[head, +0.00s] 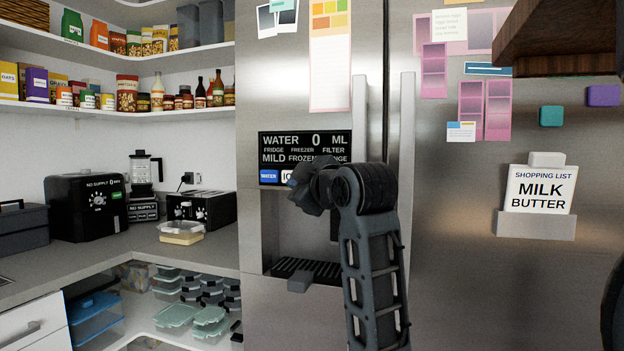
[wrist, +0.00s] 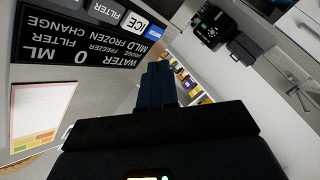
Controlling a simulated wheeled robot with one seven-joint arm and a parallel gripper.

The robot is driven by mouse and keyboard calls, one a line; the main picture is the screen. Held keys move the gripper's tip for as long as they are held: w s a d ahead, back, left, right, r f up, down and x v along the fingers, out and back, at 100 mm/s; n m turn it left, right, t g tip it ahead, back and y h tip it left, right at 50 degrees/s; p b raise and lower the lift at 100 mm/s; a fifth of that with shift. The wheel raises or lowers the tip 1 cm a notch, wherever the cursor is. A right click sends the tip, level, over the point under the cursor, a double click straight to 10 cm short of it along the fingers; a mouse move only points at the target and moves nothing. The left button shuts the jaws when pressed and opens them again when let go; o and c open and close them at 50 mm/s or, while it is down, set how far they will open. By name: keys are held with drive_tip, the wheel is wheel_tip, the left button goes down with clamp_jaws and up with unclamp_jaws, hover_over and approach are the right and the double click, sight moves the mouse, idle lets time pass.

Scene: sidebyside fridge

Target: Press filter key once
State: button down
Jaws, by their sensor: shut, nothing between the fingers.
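The fridge's dispenser panel (head: 305,146) is black and reads "WATER 0 ML", with filter status "CHANGE". In the head view my arm hides the filter key. My gripper (wrist: 158,68) is shut and empty, its fingertips appearing apart from the filter key in the wrist view. In the head view, my gripper and wrist cover the panel's lower right; I cannot tell the gap to the panel.
The blue WATER key (head: 269,176) is at the panel's left. Below is the dispenser recess with a drip grille (head: 306,270). Fridge door handles (head: 406,130) stand right of the panel. A counter with appliances (head: 85,205) lies left. A wooden shelf (head: 560,35) juts in at upper right.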

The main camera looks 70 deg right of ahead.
drive_tip(key=d+b, duration=0.1)
drive_tip(key=d, duration=0.7)
drive_tip(key=shift+w+d, duration=0.35)
drive_tip(key=shift+d, duration=0.05)
drive_tip(key=shift+d, duration=0.15)
idle(1.7)
drive_tip(key=shift+d, duration=0.25)
